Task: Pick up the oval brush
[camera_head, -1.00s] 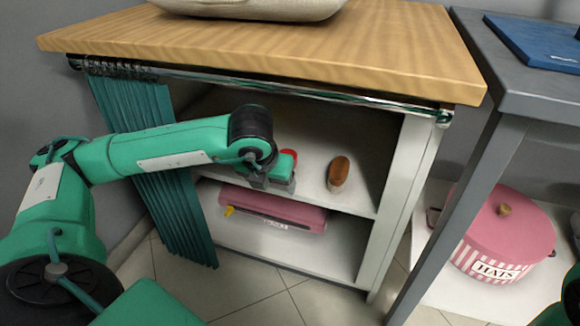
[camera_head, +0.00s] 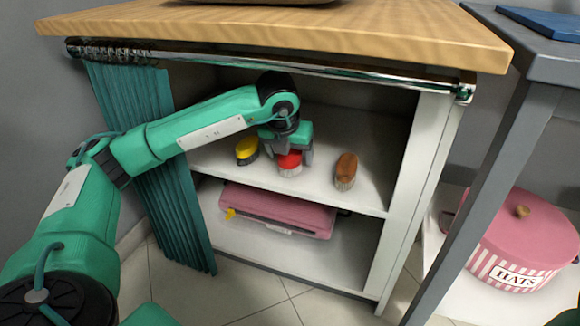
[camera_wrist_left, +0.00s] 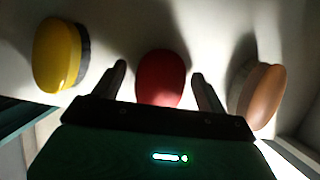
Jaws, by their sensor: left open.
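Three rounded brushes stand on the upper shelf inside the cabinet: a yellow one (camera_head: 247,150), a red one (camera_head: 289,164) and a brown wooden one (camera_head: 346,168). Which of them the task calls the oval brush, I cannot tell. My left gripper (camera_head: 289,152) is open over the red brush. In the left wrist view the open fingers (camera_wrist_left: 158,74) show on either side of the red brush (camera_wrist_left: 161,82), with the yellow brush (camera_wrist_left: 56,55) to the left and the brown one (camera_wrist_left: 262,95) to the right. Contact with the red brush cannot be told. My right gripper is out of view.
The wooden top (camera_head: 400,32) and metal rail (camera_head: 300,72) overhang the shelf opening. A teal curtain (camera_head: 150,170) hangs at left, a white side panel (camera_head: 408,195) stands at right. A pink case (camera_head: 275,208) lies on the lower shelf. A pink hat box (camera_head: 515,245) stands right.

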